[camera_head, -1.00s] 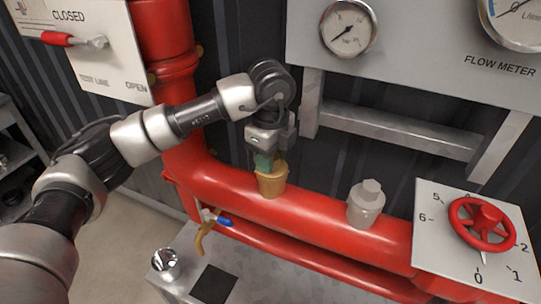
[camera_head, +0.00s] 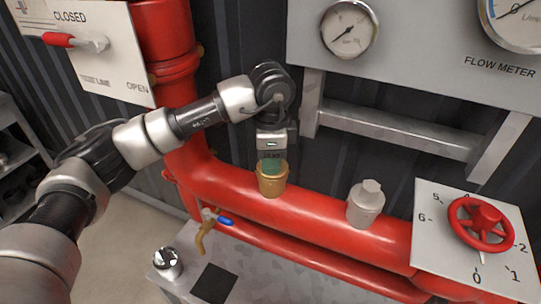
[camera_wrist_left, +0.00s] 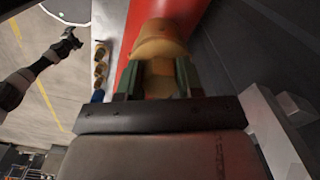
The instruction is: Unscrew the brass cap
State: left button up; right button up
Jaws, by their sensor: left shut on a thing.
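The brass cap (camera_head: 271,184) sits on top of the red horizontal pipe in the head view. It also shows in the left wrist view (camera_wrist_left: 160,42), against the red pipe. My left gripper (camera_head: 271,163) comes down on the cap from above. Its green-padded fingers are shut on the cap's upper part, one on each side in the left wrist view (camera_wrist_left: 160,80). The fingers hide part of the cap's top. My right gripper is not clearly shown in the head view.
A grey capped fitting (camera_head: 366,204) stands on the pipe to the right. A red handwheel (camera_head: 481,223) on a numbered plate is at far right. A small tap with a blue handle (camera_head: 217,218) hangs below the pipe. The gauge panel (camera_head: 420,45) is above.

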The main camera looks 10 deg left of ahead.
pick_arm(q)
jog(key=shift+r+p, duration=1.7)
jog(key=shift+r, duration=1.35)
